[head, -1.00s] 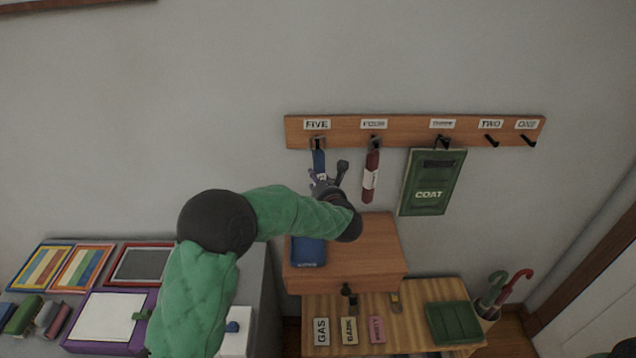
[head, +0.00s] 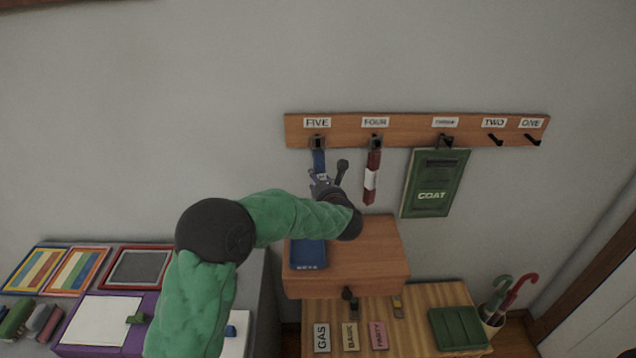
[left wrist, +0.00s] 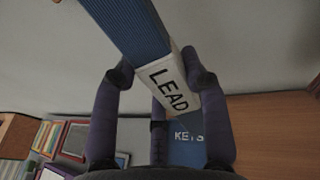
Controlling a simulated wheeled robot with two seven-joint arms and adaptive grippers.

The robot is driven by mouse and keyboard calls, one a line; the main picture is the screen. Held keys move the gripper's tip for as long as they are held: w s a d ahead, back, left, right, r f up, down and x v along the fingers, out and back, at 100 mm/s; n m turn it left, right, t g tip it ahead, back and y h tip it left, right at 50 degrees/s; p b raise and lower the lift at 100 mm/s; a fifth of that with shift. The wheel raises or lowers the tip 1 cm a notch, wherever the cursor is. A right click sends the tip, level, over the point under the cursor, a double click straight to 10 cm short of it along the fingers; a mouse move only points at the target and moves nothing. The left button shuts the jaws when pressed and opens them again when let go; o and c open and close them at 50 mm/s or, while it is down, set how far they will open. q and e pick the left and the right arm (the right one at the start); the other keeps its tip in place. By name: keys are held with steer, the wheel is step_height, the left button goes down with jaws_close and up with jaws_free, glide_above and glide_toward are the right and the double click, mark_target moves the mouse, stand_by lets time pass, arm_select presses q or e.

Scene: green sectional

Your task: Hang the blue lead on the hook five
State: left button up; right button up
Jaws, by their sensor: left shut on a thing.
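The blue lead (head: 319,161) hangs down from the spot under the FIVE label, its top at hook five (head: 318,142) on the wooden rail. Whether its loop is fully over the hook is too small to tell. My left gripper (head: 326,180) is at the lead's lower part, below the rail. In the left wrist view the blue strap (left wrist: 128,30) runs up and away, and its white LEAD tag (left wrist: 170,86) sits between my left gripper's fingers (left wrist: 160,85), which are shut on it. My right gripper is not in view.
A red lead (head: 372,178) hangs on hook four and a green COAT board (head: 435,183) on hook three. Hooks two and one are bare. A blue KEYS item (head: 308,253) lies on the wooden box (head: 365,255) below my left gripper. Umbrellas (head: 508,295) stand at right.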

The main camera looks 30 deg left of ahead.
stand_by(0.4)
arm_select(q)
steer(key=o, duration=1.3)
steer(key=shift+c, duration=0.2)
steer(key=v, duration=1.2)
